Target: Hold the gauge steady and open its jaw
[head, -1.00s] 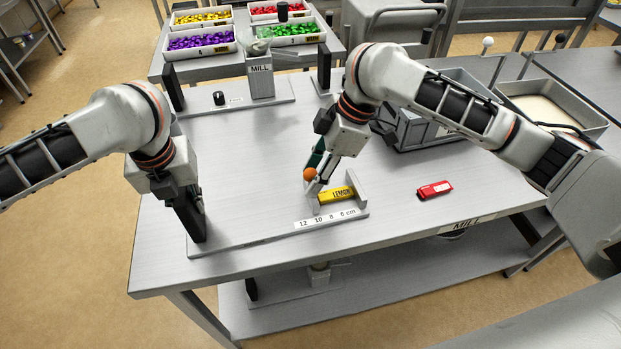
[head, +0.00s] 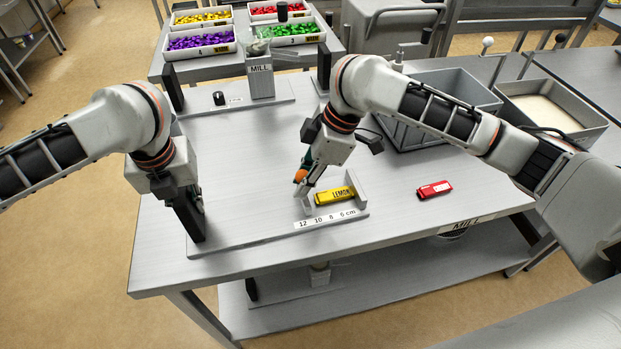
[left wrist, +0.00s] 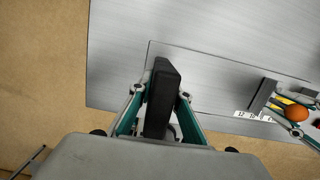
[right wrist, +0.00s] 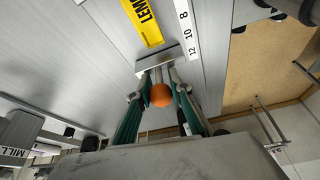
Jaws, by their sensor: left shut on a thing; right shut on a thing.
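The gauge is a flat metal plate (head: 255,232) on the bench with a scale strip (head: 326,219) reading 12, 10, 8, 6 cm. My left gripper (left wrist: 163,92) is shut on the upright black handle (head: 194,222) at the gauge's left end. My right gripper (head: 303,181) is shut on the orange knob (right wrist: 161,95) of the sliding jaw (right wrist: 158,62); its fingers partly hide the jaw in the head view. A yellow LEMON pack (head: 335,195) lies between the sliding jaw and the fixed jaw (head: 361,186), with a small gap at the sliding jaw.
A red pack (head: 434,189) lies on the bench right of the gauge. A grey bin (head: 420,130) stands behind it, beside a tray (head: 545,110). A MILL holder (head: 261,80) and trays of coloured pieces (head: 200,42) are at the back. The bench centre is clear.

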